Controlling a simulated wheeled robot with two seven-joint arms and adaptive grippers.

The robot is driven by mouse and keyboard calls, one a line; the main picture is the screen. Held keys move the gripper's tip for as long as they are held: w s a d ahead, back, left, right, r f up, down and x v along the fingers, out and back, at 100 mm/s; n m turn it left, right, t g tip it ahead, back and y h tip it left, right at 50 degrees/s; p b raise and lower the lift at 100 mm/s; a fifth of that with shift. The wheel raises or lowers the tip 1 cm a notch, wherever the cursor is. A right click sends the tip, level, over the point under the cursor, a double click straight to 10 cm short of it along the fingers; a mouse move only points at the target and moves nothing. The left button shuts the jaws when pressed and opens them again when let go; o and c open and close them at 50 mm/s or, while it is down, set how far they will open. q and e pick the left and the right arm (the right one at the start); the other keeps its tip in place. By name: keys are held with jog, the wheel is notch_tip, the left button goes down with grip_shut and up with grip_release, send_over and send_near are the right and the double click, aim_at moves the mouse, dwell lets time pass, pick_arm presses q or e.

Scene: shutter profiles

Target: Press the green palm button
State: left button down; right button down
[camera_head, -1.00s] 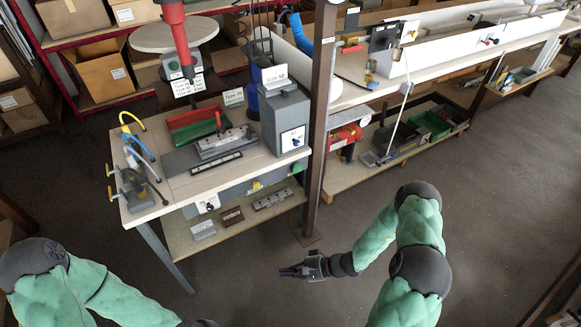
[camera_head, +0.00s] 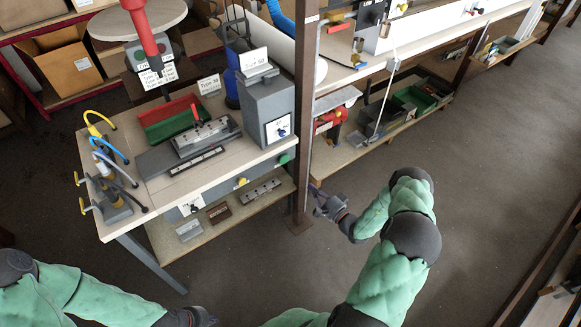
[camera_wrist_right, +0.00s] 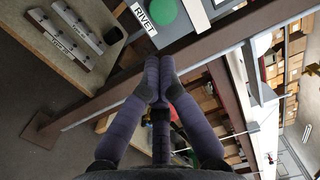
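The green palm button (camera_head: 284,158) is on the grey front panel under the workbench top, at its right end. It also shows at the top of the right wrist view (camera_wrist_right: 162,12), beside a white "RIVET" label (camera_wrist_right: 139,14). My right gripper (camera_head: 318,192) is right of and below the button, apart from it, close to the brown post. In the right wrist view its dark fingers (camera_wrist_right: 159,62) are together with nothing between them. My left gripper (camera_head: 203,317) is at the bottom edge, partly cut off; its fingers are unclear.
The brown upright post (camera_head: 307,110) stands just right of the button and crosses the right wrist view diagonally. A yellow button (camera_head: 241,182) is left of the green one. A lower shelf (camera_head: 160,238) holds several metal pieces. The floor in front is clear.

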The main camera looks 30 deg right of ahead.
aim_at(285, 162)
jog(key=w+b, duration=0.1)
jog(key=w, duration=0.3)
jog(key=w+a+b, duration=0.1)
jog(key=w, duration=0.3)
jog(key=w+a+b, duration=0.1)
jog(key=w+b, duration=0.1)
jog(key=w, duration=0.3)
jog(key=shift+r, duration=0.15)
jog(key=shift+w+a+r, duration=0.1)
jog(key=shift+w, duration=0.35)
